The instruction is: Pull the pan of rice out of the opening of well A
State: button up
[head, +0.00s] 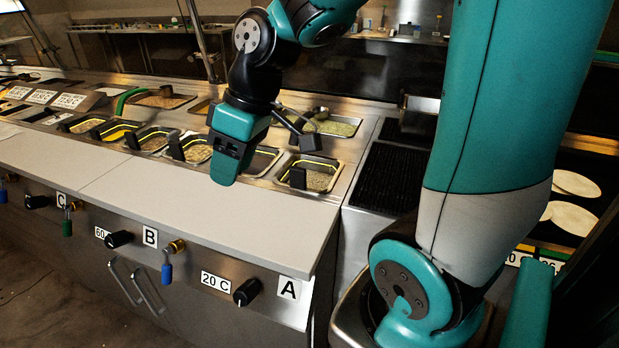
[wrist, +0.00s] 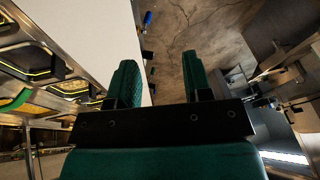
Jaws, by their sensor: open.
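A metal pan of pale grains (head: 319,180) sits in the right end of the front row of wells, behind the label A (head: 289,289). It has a dark block-like part at its left front. I cannot tell for sure that the grains are rice. My gripper (head: 224,171) hangs above the pale counter, left of and apart from this pan; its far finger is hidden there. In the wrist view my gripper (wrist: 160,82) has its two green fingers spread, with nothing between them. Pan rims with yellow edges show at the left of the wrist view.
Several other pans stand in the row to the left, one with light contents (head: 198,153). A pan of greenish food (head: 335,127) with a ladle stands behind. The pale counter (head: 200,195) is clear. A dark griddle with tortillas (head: 573,219) is at the right.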

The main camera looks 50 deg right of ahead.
jog(key=w+d+m+t+h, duration=0.1)
jog(key=w+d, duration=0.3)
jog(key=d, duration=0.9)
jog(key=t+h, duration=0.1)
send_near(299, 168)
jog(key=shift+m, duration=0.4)
jog(key=p+x, duration=0.2)
jog(key=x, duration=0.4)
jog(key=shift+w+f, duration=0.25)
jog(key=shift+w, duration=0.05)
jog(key=shift+p+x, duration=0.8)
jog(key=shift+x, duration=2.2)
jog(key=shift+s, duration=0.15)
grip_shut()
